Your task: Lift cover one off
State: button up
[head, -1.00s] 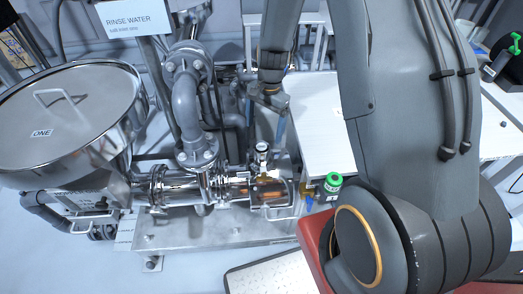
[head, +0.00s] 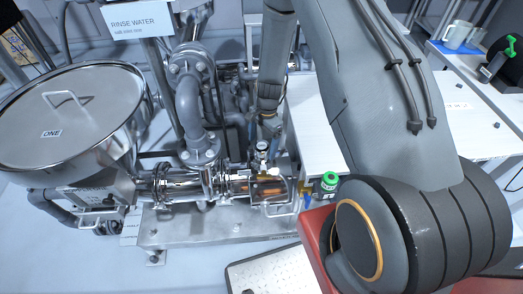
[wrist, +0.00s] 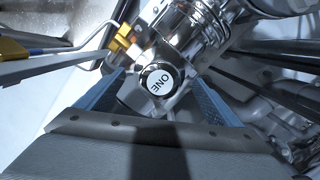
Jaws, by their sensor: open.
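A large steel lid (head: 72,105) with a bar handle and a label reading ONE lies on the round hopper (head: 125,150) at the left of the head view. A small round cap (head: 262,146) stands on the steel pipe unit in the middle. I cannot tell whether the fingers touch the cap.
A grey pipe (head: 188,105) rises left of my gripper. A sign reading RINSE WATER (head: 132,22) hangs behind. A yellow part (wrist: 122,38) lies close to the fingers.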

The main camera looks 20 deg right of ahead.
jog(key=shift+f, duration=0.75)
jog(key=c, duration=1.3)
